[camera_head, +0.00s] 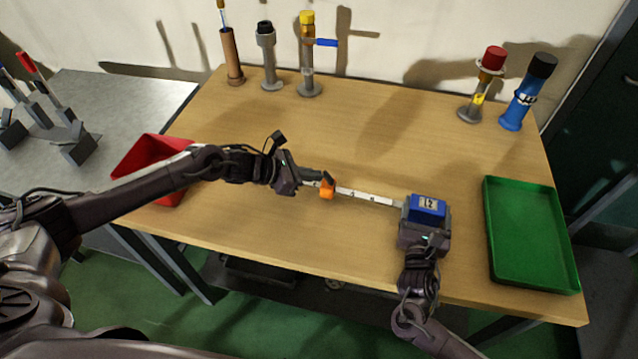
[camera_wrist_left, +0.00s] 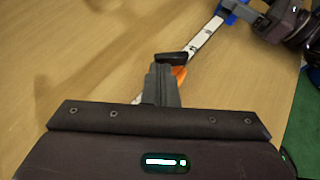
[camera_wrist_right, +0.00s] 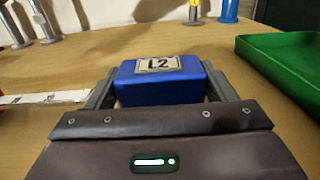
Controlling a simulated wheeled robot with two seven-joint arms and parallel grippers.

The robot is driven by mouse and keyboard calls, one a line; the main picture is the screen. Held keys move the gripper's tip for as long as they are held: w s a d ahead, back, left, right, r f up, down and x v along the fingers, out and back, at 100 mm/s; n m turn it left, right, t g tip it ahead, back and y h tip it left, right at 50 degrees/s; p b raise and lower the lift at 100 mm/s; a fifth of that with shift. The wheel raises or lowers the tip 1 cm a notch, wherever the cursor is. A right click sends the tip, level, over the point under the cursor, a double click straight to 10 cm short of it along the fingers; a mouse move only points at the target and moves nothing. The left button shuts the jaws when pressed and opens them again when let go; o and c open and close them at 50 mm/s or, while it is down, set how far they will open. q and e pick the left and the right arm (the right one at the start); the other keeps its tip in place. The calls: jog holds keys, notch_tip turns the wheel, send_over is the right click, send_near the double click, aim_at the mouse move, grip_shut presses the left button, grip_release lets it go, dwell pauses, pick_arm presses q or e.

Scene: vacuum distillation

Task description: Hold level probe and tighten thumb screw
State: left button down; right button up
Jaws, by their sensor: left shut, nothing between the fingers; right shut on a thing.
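The level probe has a blue block labelled L2 (camera_head: 427,206) and a white graduated strip (camera_head: 368,197) running left from it. An orange part (camera_head: 327,190), perhaps the thumb screw, sits near the strip's left end; it shows partly in the left wrist view (camera_wrist_left: 179,73). My right gripper (camera_head: 425,215) is shut on the blue block, with a finger on each side in the right wrist view (camera_wrist_right: 162,82). My left gripper (camera_head: 322,180) is shut and empty, its fingertips at the orange part. In the left wrist view the fingers hide part of it; I cannot tell if they touch.
A green tray (camera_head: 531,272) lies at the right edge of the wooden table (camera_head: 400,130). A red bin (camera_head: 150,150) is at the left. Several upright cylinders, including a blue one (camera_head: 524,95), stand along the back. The table's middle behind the probe is clear.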

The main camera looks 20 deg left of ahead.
pick_arm(q)
jog(key=shift+w, duration=1.15)
dwell(1.7)
jog(key=shift+d, duration=0.1)
jog(key=shift+s+d, duration=0.35)
jog(key=shift+d, duration=0.4)
jog(key=a, duration=0.5)
jog(key=shift+w+a+r, duration=0.1)
jog(key=shift+w+a, duration=0.05)
jog(key=shift+w, duration=0.2)
jog(key=a+r, duration=0.5)
jog(key=a, duration=0.3)
jog(key=shift+w, duration=0.15)
jog(key=shift+f, duration=0.1)
